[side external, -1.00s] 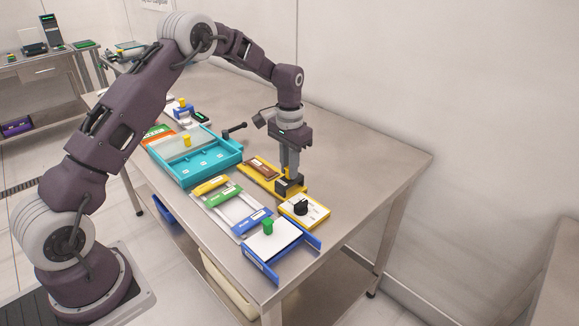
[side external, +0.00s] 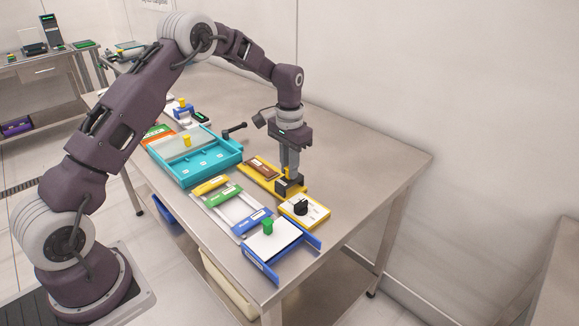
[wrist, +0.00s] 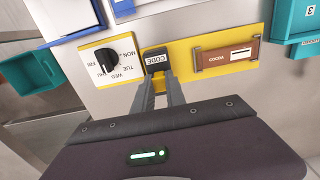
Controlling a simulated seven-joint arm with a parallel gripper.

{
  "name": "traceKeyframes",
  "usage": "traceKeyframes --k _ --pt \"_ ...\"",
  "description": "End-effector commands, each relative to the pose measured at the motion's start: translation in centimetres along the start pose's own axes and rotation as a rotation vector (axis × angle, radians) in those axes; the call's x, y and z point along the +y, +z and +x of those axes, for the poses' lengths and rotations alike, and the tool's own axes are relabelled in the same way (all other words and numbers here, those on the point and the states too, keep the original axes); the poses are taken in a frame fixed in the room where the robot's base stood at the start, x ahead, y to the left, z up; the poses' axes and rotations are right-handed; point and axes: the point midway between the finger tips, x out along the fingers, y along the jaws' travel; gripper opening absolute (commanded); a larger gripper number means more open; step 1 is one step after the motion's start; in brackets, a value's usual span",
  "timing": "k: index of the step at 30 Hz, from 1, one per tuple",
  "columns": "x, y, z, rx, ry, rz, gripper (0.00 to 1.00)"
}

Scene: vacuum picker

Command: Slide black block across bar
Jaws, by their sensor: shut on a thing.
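The black block (side external: 289,187) sits at the near end of the yellow bar (side external: 303,190) in the side view. In the wrist view the block (wrist: 156,54) has a pale label reading "CODE" and sits near the left end of the yellow bar (wrist: 183,57). My gripper (side external: 288,173) points down at the block from above. In the wrist view my gripper (wrist: 158,76) has its two fingers close together at the block's lower edge, shut on it. The exact grip contact is partly hidden.
A brown "COCOA" piece (wrist: 226,56) lies farther along the bar. A weekday dial (wrist: 112,61) with a black knob (wrist: 107,60) stands beside the bar's block end. A teal tray (side external: 197,164) and a rack of coloured bars (side external: 223,198) lie nearby.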

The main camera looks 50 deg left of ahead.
Motion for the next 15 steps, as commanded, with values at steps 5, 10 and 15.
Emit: traceKeyframes --k 5,10,15 --pt "0.1 0.0 -0.1 0.001 0.001 0.0 0.0" --pt "0.1 0.0 -0.1 0.002 0.001 0.0 0.0" --pt "-1.5 -0.1 -0.1 0.002 0.0 -0.003 0.0"
